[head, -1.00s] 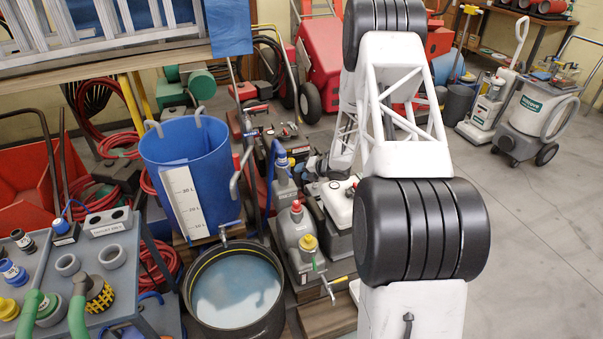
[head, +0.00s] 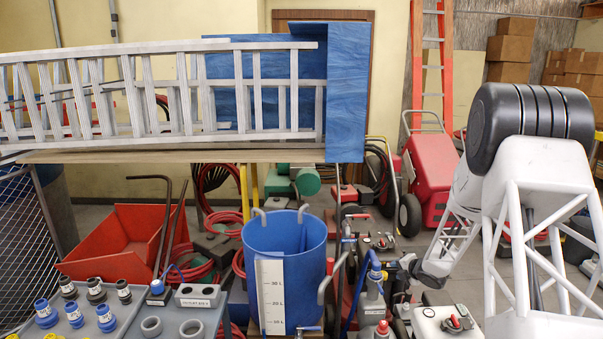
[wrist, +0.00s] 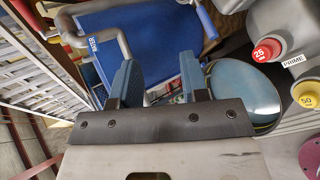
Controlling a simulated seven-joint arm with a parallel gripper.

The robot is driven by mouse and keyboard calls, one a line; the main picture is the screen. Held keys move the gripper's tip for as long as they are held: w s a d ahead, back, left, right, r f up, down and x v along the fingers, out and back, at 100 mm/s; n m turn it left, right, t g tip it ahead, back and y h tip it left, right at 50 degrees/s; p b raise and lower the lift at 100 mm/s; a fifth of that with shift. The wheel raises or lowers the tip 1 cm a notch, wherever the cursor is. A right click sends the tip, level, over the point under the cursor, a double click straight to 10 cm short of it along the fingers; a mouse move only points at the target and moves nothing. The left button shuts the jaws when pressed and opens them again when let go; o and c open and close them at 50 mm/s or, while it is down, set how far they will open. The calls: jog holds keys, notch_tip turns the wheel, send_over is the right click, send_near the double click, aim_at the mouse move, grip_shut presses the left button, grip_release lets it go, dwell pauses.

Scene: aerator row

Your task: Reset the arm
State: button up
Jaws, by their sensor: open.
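My gripper (wrist: 158,78) shows in the wrist view, with its two blue fingers apart and nothing held between them. Beyond the fingers is the blue graduated tank (wrist: 150,35), tilted in that view. A round vessel of pale liquid (wrist: 245,92) lies beyond the right finger. In the head view my arm comes down from the right side, and its far end is near the hoses and fittings right of the blue tank (head: 285,262). The fingers are too small or hidden to make out there.
A grey bench with blue, black and yellow fittings (head: 140,318) stands at the lower left. A ladder (head: 170,95) lies on a wooden shelf behind. A red tipping bin (head: 125,245) is at left.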

jog(key=s+a+r+m+g+h, duration=0.1)
jog(key=s+a+r+m+h, duration=0.2)
jog(key=s+r+m, duration=0.65)
jog(key=s+a+r+m+g+h, duration=0.15)
jog(key=s+r+m+h, duration=0.25)
jog(key=s+r, duration=0.9)
jog(key=s+a+r+m+g, duration=0.1)
jog(key=s+a+m, duration=0.3)
jog(key=s, duration=0.7)
jog(key=s+a+r+m+g+y, duration=0.1)
jog(key=s+a+r+m, duration=0.3)
jog(key=s, duration=0.8)
jog(key=s+a+r+m+g+y, duration=0.1)
jog(key=s+a+r+m+g, duration=0.2)
jog(key=s, duration=0.8)
jog(key=shift+s+a+m, duration=0.25)
jog(key=shift+a+m, duration=0.4)
jog(key=shift+m, duration=0.1)
